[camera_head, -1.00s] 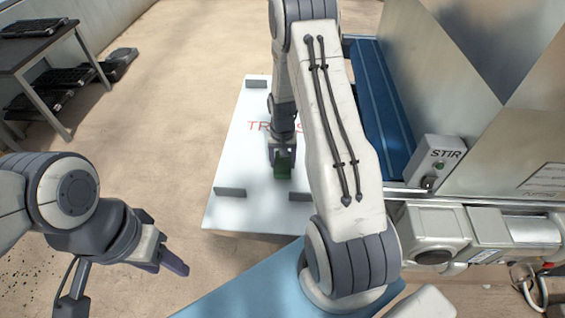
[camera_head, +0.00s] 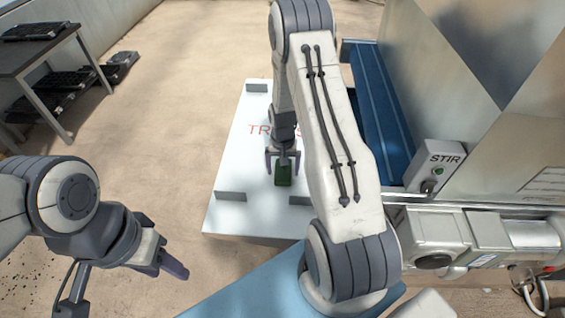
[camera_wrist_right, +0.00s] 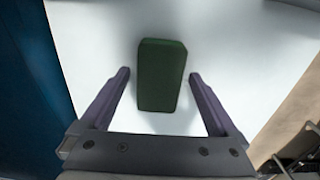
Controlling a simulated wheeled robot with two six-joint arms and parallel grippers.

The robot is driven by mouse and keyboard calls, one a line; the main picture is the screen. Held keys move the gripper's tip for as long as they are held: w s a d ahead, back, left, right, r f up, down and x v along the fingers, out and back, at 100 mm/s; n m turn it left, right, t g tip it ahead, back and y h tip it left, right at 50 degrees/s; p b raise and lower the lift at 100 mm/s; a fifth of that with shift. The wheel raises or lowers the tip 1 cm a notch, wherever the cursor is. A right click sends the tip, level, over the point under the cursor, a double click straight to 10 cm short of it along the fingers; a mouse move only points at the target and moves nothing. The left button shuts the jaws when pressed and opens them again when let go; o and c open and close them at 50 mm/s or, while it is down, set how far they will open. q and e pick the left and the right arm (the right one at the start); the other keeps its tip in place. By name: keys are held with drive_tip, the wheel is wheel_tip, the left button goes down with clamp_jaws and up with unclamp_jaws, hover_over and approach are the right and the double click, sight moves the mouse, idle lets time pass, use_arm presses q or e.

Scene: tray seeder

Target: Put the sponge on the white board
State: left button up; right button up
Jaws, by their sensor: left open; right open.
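The green sponge (camera_head: 284,174) lies on the white board (camera_head: 232,168), which has red lettering partly hidden by my right arm. My right gripper (camera_head: 283,160) is open at the sponge. In the right wrist view the sponge (camera_wrist_right: 162,75) sits between the two spread fingers of the gripper (camera_wrist_right: 157,82), with a gap on each side, and the white board (camera_wrist_right: 100,40) lies beneath it. My left gripper (camera_head: 170,265) is open and empty, off to the left above the floor, away from the board.
Low dark blocks (camera_head: 231,196) stand near the board's corners. Right of the board are a blue belt (camera_head: 385,110) and a metal machine with a STIR box (camera_head: 435,168). A dark table with trays (camera_head: 35,50) stands far left. Floor between is clear.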

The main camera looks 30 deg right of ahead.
sight(283, 171)
drive_tip(key=shift+r, duration=0.5)
wheel_tip(283, 171, up, 10)
drive_tip(key=b, duration=0.2)
drive_tip(key=s+a+r+n, duration=0.1)
drive_tip(key=a+r+n, duration=0.15)
drive_tip(key=a, duration=0.35)
drive_tip(key=s+a+r+n, duration=0.1)
drive_tip(key=a+r+n, duration=0.1)
drive_tip(key=a+r, duration=0.3)
drive_tip(key=s+a+r+n, duration=0.3)
drive_tip(key=s+a+n, duration=0.2)
drive_tip(key=s+a, duration=0.3)
drive_tip(key=s+a+r+n+y, duration=0.1)
drive_tip(key=s+a+r+n, duration=0.2)
drive_tip(key=s, duration=1.1)
drive_tip(key=a+n, duration=0.2)
drive_tip(key=a, duration=0.3)
drive_tip(key=shift+a, duration=0.3)
